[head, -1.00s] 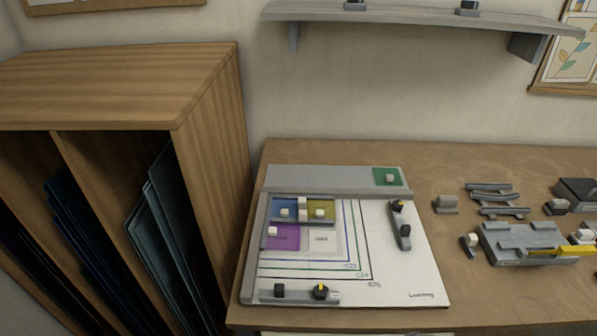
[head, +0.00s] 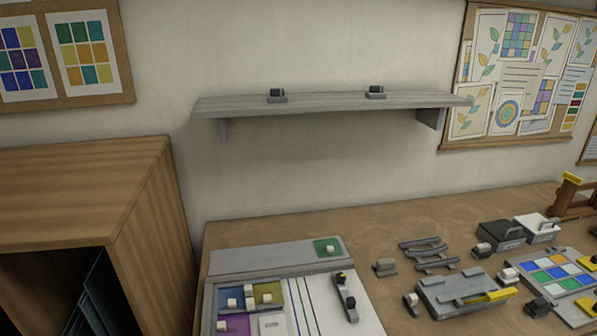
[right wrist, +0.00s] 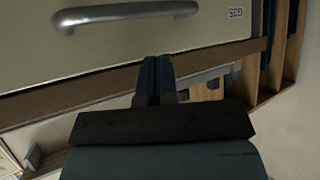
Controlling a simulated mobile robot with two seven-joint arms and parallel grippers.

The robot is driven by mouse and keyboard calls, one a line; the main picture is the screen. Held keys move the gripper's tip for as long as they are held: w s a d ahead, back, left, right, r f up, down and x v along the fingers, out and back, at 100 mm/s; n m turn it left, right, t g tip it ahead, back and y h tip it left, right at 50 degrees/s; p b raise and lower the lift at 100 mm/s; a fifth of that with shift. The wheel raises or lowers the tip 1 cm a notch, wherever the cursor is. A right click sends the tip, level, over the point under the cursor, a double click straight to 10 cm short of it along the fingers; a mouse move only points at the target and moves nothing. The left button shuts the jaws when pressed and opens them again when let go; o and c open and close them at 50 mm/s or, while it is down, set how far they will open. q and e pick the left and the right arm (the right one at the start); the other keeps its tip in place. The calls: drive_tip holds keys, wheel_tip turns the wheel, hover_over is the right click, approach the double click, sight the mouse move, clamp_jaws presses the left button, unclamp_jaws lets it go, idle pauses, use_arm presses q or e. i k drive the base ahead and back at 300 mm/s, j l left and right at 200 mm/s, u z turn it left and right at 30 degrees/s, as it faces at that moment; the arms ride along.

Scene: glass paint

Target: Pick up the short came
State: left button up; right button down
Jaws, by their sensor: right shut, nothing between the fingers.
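Several grey strips that look like cames lie on a holder (head: 428,254) on the bench; I cannot tell which one is the short came. A grey bar with a dark knob (head: 345,296) lies along the right side of the white assembly board (head: 306,318), whose front is cut off by the frame. Coloured glass pieces with pale knobs sit in the board's left corner, including a yellow one (head: 268,291). My right gripper (right wrist: 156,66) is shut and empty, in front of a pale drawer front, away from these things. My left gripper is out of view.
A grey jig with a yellow bar (head: 460,291) and a coloured glass panel (head: 556,272) stand right of the board. Black (head: 500,235) and white (head: 537,228) boxes sit behind. A wooden rack (head: 80,200) is at left, a shelf (head: 330,103) above. The drawer handle (right wrist: 125,14) is near my right gripper.

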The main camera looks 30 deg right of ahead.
sight(412, 300)
drive_tip(key=z, duration=0.4)
drive_tip(key=k+z, duration=0.1)
drive_tip(key=z, duration=0.65)
drive_tip(key=k+l+z, duration=0.1)
drive_tip(key=z, duration=0.3)
